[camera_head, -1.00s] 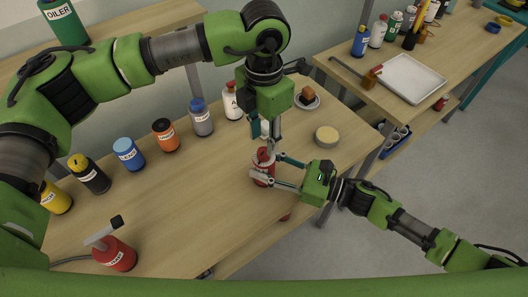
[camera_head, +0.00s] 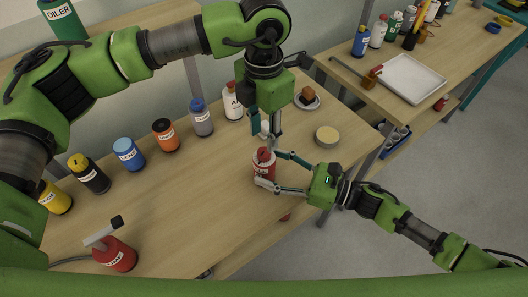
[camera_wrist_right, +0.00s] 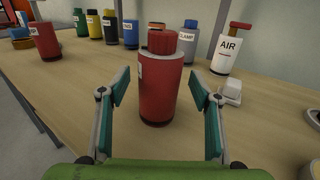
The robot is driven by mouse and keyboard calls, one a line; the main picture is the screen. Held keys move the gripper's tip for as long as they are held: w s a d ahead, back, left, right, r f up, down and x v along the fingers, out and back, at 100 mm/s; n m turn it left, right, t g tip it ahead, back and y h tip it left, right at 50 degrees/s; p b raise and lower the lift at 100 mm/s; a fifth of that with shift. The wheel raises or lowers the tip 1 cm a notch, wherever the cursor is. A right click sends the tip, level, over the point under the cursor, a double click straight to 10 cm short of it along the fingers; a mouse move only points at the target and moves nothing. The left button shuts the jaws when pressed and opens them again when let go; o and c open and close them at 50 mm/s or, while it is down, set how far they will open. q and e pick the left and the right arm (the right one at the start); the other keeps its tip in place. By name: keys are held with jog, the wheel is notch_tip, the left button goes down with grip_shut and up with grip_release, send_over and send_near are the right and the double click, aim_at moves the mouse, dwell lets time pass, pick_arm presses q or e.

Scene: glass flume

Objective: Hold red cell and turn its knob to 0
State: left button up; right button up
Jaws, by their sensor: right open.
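The red cell (camera_head: 263,166), a red bottle with a ridged red knob, stands upright on the near bench. In the right wrist view the cell (camera_wrist_right: 160,92) stands between my spread fingers, with gaps on both sides. My right gripper (camera_head: 268,168) is open around it; its fingers also show in the right wrist view (camera_wrist_right: 158,95). My left gripper (camera_head: 273,143) points down just above and behind the knob. Its narrow fingers overlap in the head view, so their opening is unclear. The knob's scale and its setting are not readable.
Several labelled bottles line the back of the bench, including a white air bottle (camera_head: 232,103). A red bottle with a dark-tipped handle (camera_head: 115,254) stands front left. A round yellow-topped tin (camera_head: 327,136) and a plate with a brown block (camera_head: 307,98) are to the right.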

jog(key=v, duration=1)
jog(key=shift+d, duration=0.1)
